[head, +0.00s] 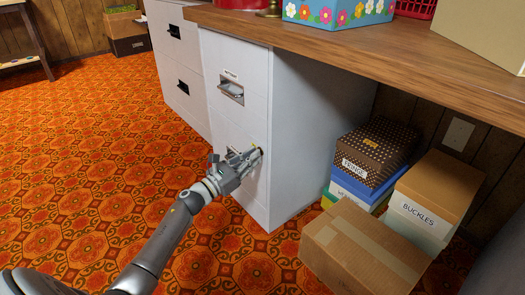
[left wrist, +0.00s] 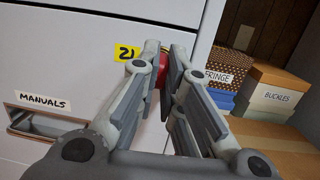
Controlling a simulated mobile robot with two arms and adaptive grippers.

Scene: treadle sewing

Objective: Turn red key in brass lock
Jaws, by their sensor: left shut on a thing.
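A white filing cabinet (head: 233,140) stands under the wooden desk top. My left gripper (head: 252,160) is at the right part of its lower drawer front. In the left wrist view the fingers of my left gripper (left wrist: 164,62) are closed on the red key (left wrist: 162,74), of which only a small red part shows between them. The brass lock is hidden behind the fingers, and how far the key is turned cannot be seen. A yellow tag (left wrist: 126,53) with a dark number is on the drawer front just left of the fingertips. My right gripper is not in view.
The drawer's handle and MANUALS label (left wrist: 45,102) are left of the gripper. Cardboard boxes, one labelled BUCKLES (head: 429,200) and one FRINGE (head: 372,152), stand right of the cabinet. Open patterned carpet (head: 110,160) lies in front.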

